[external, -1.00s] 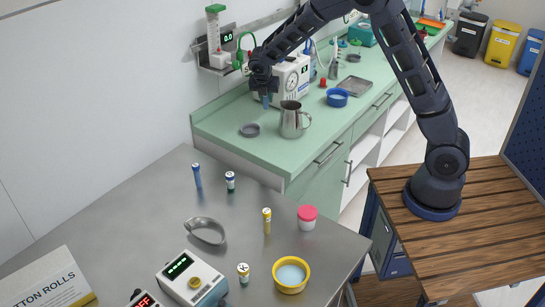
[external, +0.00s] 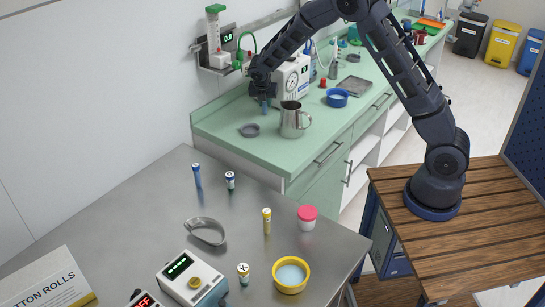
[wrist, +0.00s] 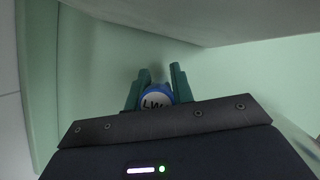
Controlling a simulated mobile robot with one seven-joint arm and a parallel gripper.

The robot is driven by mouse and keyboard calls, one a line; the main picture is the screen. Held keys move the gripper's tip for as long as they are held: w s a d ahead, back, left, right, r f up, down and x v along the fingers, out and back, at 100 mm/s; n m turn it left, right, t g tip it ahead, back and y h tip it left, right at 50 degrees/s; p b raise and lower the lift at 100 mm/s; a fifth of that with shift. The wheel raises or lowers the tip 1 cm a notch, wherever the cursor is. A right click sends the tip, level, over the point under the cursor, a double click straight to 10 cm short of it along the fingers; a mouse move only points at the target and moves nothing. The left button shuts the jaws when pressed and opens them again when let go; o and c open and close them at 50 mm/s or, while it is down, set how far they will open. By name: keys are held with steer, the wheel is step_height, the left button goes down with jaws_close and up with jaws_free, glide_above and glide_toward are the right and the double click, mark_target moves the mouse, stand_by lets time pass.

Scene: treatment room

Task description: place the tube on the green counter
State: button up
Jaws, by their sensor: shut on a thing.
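My gripper (external: 264,98) is over the back left part of the green counter (external: 225,128), left of the white machine with a dial. It is shut on a blue tube (external: 265,107), which hangs upright below it. In the wrist view the tube's round lettered cap (wrist: 156,100) sits between the two green fingers, with the pale green counter (wrist: 110,50) around it. I cannot tell whether the tube's lower end touches the counter.
A grey dish (external: 249,130) and a steel jug (external: 294,121) stand in front of my gripper. The white machine (external: 291,77) is close on its right. A grey steel table (external: 130,215) in front holds another blue-capped tube (external: 197,175) and several small containers.

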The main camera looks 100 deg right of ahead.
steer(key=shift+f, duration=0.2)
steer(key=o, duration=1)
steer(key=shift+c, duration=0.2)
steer(key=shift+r, duration=0.1)
steer(key=v, duration=1.3)
steer(key=s+a+r+m+t+y, duration=0.15)
steer(key=a+r, duration=0.35)
steer(key=a, duration=0.5)
steer(key=s+a+r+m+t, duration=0.1)
steer(key=s+a+r+m, duration=0.2)
steer(key=a+r, duration=0.45)
steer(key=s+a+r+m+t, duration=0.1)
steer(key=s+a+r+m, duration=0.2)
steer(key=a, duration=0.9)
steer(key=s+a+r+m+t+y, duration=0.1)
steer(key=s+a+m, duration=0.6)
steer(key=s+a, duration=1.3)
steer(key=shift+s+a+r+t+y, duration=0.15)
steer(key=shift+a+t+y, duration=0.6)
steer(key=shift+y, duration=0.2)
